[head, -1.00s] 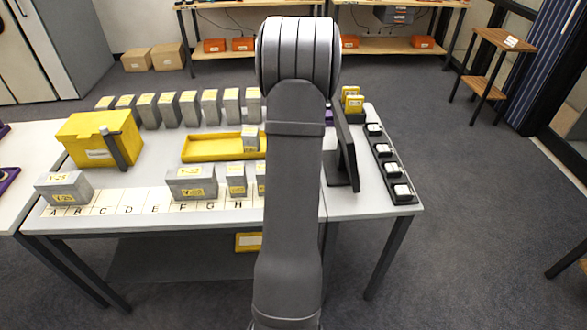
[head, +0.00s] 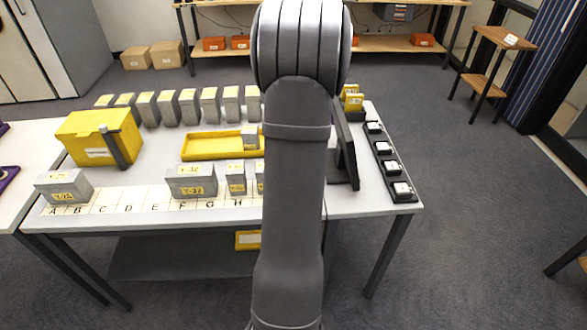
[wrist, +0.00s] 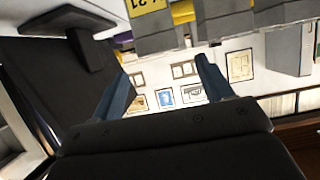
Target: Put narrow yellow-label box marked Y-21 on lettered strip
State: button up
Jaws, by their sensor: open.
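The lettered strip (head: 130,200) runs along the table's front edge, letters A to H readable. Two wider grey boxes stand on it, over A and B (head: 63,186) and F and G (head: 191,182). A narrow yellow-label box (head: 236,178) stands by H, with another partly behind my arm. In the wrist view a grey box (wrist: 157,42) carries a yellow label whose visible end reads 21; its top is cut off. My gripper (wrist: 163,68) is open and empty, with that box beyond its fingertips. My arm hides the gripper in the head view.
A yellow tray (head: 205,155) holds a small box (head: 250,137). A row of grey boxes (head: 188,107) stands behind it. A yellow bin (head: 75,150) is at left. A dark upright panel (head: 346,160) and a black rack (head: 388,163) stand at right. Strip letters C to E are clear.

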jog(key=v, duration=0.5)
jog(key=shift+s+r, duration=0.15)
jog(key=shift+s, duration=0.15)
jog(key=x, duration=1.2)
jog(key=shift+w+f, duration=0.1)
jog(key=shift+f, duration=0.15)
jog(key=shift+r, duration=0.8)
